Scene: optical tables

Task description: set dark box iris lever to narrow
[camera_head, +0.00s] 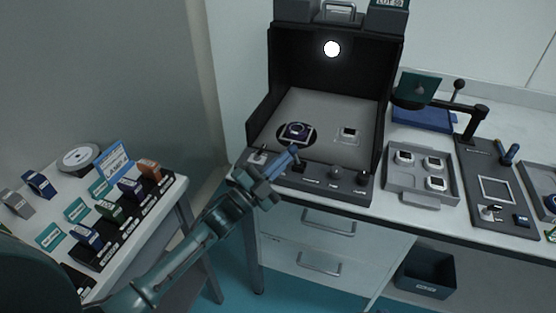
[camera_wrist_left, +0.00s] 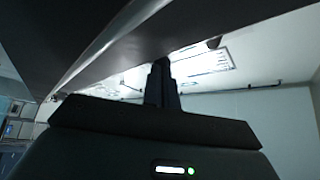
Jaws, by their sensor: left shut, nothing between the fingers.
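The dark box (camera_head: 262,111) is a black open-fronted enclosure on the bench, with a bright round light inside its back wall. Its front control strip (camera_head: 318,176) carries several small levers and knobs; the labels are too small to read, so I cannot tell which is the iris lever. My left gripper (camera_head: 292,154) is at the strip's left half, beside a small dark control (camera_head: 300,165) and partly covering the strip. Whether it touches is unclear. Its fingers are together and empty, and they also show in the left wrist view (camera_wrist_left: 162,84). My right gripper is out of view.
Inside the box lie a dark round device (camera_head: 297,130) and a small white-framed piece (camera_head: 348,134). A grey tray (camera_head: 422,198) with several pieces stands to the right, by a magnifier arm (camera_head: 466,108).

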